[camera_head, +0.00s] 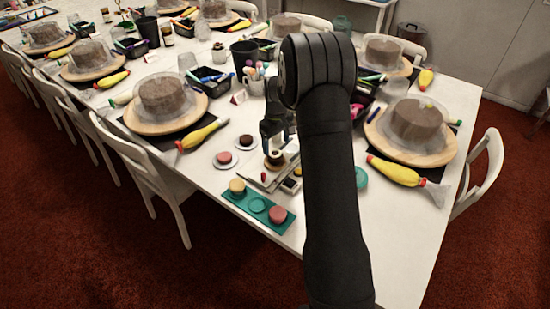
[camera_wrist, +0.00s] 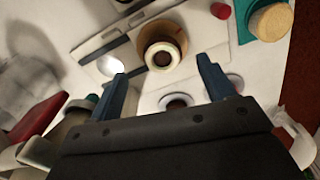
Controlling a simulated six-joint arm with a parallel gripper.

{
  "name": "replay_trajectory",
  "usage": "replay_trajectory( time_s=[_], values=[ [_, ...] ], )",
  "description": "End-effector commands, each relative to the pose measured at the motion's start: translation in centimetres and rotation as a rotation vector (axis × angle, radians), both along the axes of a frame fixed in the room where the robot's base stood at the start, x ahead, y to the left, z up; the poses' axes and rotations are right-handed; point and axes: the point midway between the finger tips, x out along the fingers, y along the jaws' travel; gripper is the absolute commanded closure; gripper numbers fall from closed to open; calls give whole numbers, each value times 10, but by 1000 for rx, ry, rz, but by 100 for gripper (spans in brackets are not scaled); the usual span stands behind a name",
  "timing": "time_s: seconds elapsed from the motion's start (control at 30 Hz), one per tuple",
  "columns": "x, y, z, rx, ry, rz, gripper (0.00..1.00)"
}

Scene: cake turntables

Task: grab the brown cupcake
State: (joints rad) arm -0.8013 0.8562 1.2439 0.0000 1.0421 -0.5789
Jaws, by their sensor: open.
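On a scale-like device (camera_head: 258,178), a tan, ring-shaped thing (camera_wrist: 163,36) has a dark brown round centre (camera_wrist: 161,57). In the head view it shows as a tan piece with a dark top (camera_head: 275,158). I cannot tell for sure whether this is the brown cupcake. A dark reddish-brown cake (camera_head: 246,141) sits on a white saucer nearby, with a pinkish one (camera_head: 224,158) in front of it. My gripper (camera_wrist: 163,72) is open and empty. Its fingers point down on either side of the ring-shaped thing, apart from it. My arm hides part of the table.
A teal tray (camera_head: 257,205) holds a tan cake (camera_head: 237,186) and a red one (camera_head: 277,214). A cup of colourful sticks (camera_head: 255,84) stands behind. Domed brown cakes on wooden turntables (camera_head: 165,125) and yellow piping bags (camera_head: 203,133) flank the middle. The table's front edge lies nearby.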

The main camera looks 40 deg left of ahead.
Motion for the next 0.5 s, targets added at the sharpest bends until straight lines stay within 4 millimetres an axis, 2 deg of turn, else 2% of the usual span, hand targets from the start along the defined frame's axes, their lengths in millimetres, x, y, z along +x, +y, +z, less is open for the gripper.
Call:
replay_trajectory(
  time_s=[0.17, 0.4, 0.5],
  values=[
    [-1, 0, -12, -1, 1, 0, 25],
    [-3, 0, -47, -2, 0, -1, 25],
    [-3, 0, -52, 0, -2, -1, 25]
  ],
)
